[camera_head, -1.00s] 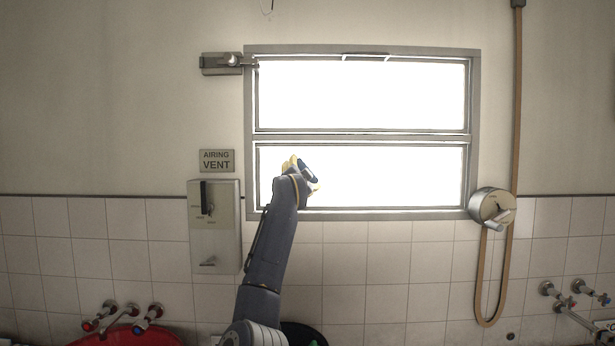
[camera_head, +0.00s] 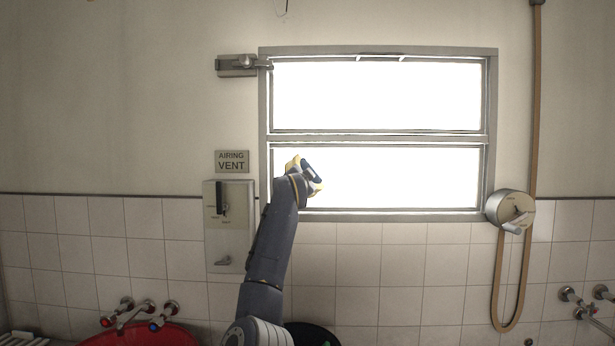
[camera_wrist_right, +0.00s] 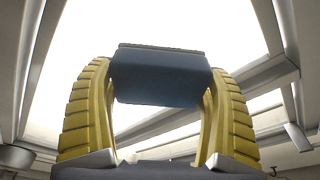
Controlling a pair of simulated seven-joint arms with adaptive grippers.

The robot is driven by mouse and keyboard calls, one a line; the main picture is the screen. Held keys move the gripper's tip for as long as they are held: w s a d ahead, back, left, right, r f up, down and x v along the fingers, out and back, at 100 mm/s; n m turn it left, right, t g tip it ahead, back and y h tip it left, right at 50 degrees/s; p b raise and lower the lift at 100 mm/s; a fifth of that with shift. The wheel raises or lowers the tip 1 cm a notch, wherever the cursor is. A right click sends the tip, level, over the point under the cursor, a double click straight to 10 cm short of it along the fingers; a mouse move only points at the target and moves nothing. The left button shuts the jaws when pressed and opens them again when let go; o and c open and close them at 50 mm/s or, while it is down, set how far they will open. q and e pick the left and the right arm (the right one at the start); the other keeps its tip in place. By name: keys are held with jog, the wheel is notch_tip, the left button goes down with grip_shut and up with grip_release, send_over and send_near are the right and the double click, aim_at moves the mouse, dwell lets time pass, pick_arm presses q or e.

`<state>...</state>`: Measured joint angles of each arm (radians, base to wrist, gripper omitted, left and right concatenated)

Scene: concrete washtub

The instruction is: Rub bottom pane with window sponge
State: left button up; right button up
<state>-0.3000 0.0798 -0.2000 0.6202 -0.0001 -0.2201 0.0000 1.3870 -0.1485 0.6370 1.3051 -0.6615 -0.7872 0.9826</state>
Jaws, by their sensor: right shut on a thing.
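The bottom pane (camera_head: 400,180) is the bright lower half of the window in the head view. My right gripper (camera_head: 305,174) is in front of its left part, near the left frame. In the right wrist view my right gripper (camera_wrist_right: 160,70) has its yellow ribbed fingers shut on the window sponge (camera_wrist_right: 160,82), a dark blue block held crosswise. Bright pane and grey frame bars show behind it. I cannot tell whether the sponge touches the pane. My left gripper is not in view.
The top pane (camera_head: 380,95) is above. A metal latch (camera_head: 238,65), an "Airing vent" sign (camera_head: 232,161) and a wall box (camera_head: 230,225) are on the left. A crank (camera_head: 510,210) with a hanging strap (camera_head: 533,100) is on the right. A red basin (camera_head: 140,336) and taps are low left.

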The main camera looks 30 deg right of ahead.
jog(key=shift+a+f, duration=0.2)
jog(key=shift+a, duration=0.05)
jog(key=shift+s+a, duration=0.15)
jog(key=shift+a, duration=0.05)
jog(key=shift+s+d+r+v, duration=0.1)
jog(key=shift+v, duration=0.75)
jog(key=shift+s+d+r+v, duration=0.1)
jog(key=shift+v, duration=0.75)
jog(key=shift+s+d+r+v, duration=0.1)
jog(key=shift+s+d+v, duration=0.05)
jog(key=shift+v, duration=0.7)
jog(key=shift+v, duration=1.45)
jog(key=shift+s+d+r, duration=0.1)
jog(key=shift+r, duration=0.1)
